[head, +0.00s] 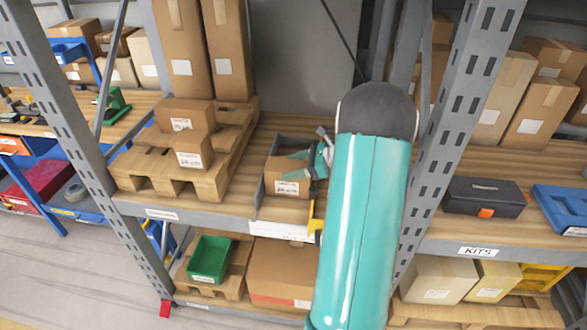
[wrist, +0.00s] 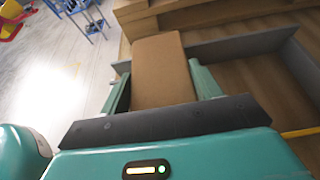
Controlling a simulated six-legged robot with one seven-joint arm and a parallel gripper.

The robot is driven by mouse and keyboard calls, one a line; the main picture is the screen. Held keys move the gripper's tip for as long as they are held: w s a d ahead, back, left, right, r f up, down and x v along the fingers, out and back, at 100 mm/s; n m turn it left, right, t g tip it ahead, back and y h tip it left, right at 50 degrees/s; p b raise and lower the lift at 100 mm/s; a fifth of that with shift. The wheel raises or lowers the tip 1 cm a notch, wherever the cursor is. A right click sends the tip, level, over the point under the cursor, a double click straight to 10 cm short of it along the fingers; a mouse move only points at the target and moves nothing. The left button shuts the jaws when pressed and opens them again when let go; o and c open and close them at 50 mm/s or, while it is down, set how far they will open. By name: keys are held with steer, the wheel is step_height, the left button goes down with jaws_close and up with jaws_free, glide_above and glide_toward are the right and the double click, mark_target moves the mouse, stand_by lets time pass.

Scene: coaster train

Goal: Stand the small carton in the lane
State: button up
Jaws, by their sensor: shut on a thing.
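The small carton (head: 287,178) is brown with a white label on its front. It is in the lane (head: 261,176), a grey-walled channel on the middle shelf. My gripper (head: 297,165) is shut on it, one finger on each side. In the wrist view the carton (wrist: 162,72) shows its plain brown face between the two teal fingers, and a grey lane wall (wrist: 240,45) stands to its right. The carton looks roughly upright. Whether its bottom touches the lane floor is hidden.
A wooden pallet (head: 165,185) with two labelled boxes (head: 187,118) is left of the lane. A grey post (head: 455,110) stands right of my arm. A dark case (head: 483,196) sits on the right shelf. A green bin (head: 209,260) is below.

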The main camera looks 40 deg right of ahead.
steer(key=o, duration=1.8)
steer(key=shift+o, duration=0.2)
steer(key=v, duration=0.7)
steer(key=shift+s+d, duration=0.2)
steer(key=shift+r, duration=0.15)
